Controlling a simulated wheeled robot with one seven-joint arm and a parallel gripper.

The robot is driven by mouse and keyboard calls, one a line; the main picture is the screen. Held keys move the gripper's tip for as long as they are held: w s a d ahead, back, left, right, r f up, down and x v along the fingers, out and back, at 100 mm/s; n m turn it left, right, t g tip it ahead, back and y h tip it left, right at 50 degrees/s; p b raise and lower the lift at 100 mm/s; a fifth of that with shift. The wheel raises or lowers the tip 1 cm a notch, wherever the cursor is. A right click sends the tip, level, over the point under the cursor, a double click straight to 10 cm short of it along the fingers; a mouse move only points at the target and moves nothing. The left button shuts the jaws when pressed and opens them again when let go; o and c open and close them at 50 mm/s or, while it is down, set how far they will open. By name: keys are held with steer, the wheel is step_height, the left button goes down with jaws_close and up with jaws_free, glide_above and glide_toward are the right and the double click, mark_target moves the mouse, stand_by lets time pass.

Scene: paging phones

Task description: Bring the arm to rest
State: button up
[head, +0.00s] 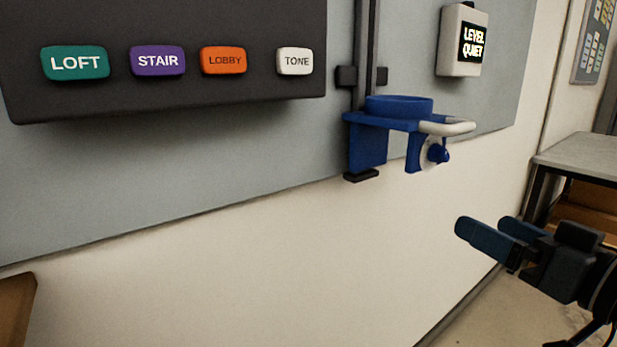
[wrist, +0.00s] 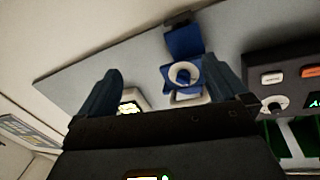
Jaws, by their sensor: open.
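My gripper (head: 486,232) is at the lower right of the head view, in front of the wall and below the blue bracket. Its two dark blue fingers are apart with nothing between them. In the wrist view the fingers of my gripper (wrist: 165,90) stand apart at the left and right. The blue bracket (head: 370,145), with a round cup on top, a pale handle and a knob, is fixed to a dark vertical rail on the grey panel. The bracket (wrist: 183,42) also shows beyond the fingers in the wrist view. My gripper is apart from it.
A dark panel (head: 170,25) carries LOFT, STAIR, LOBBY and TONE buttons. A small box (head: 452,40) reads LEVEL QUIET. A grey-topped table (head: 580,155) stands at the right, close behind my gripper in the picture. A brown edge shows at the lower left. The pale wall below the panel is bare.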

steer(key=s+a+f+m+h, duration=0.1)
steer(key=s+f+m+h, duration=0.2)
steer(key=s+f, duration=0.5)
steer(key=s+a+f+m+h, duration=0.1)
steer(key=s+f+m+h, duration=0.15)
steer(key=s+f, duration=0.6)
steer(key=s+a+f+n+g+h, duration=0.1)
steer(key=s+f+n, duration=0.1)
steer(key=s, duration=0.9)
steer(key=s+a+f+n+h, duration=0.1)
steer(key=s+n, duration=0.1)
steer(key=s, duration=1)
step_height(320, 180, up, 12)
steer(key=p, duration=1.2)
steer(key=shift+w, duration=0.3)
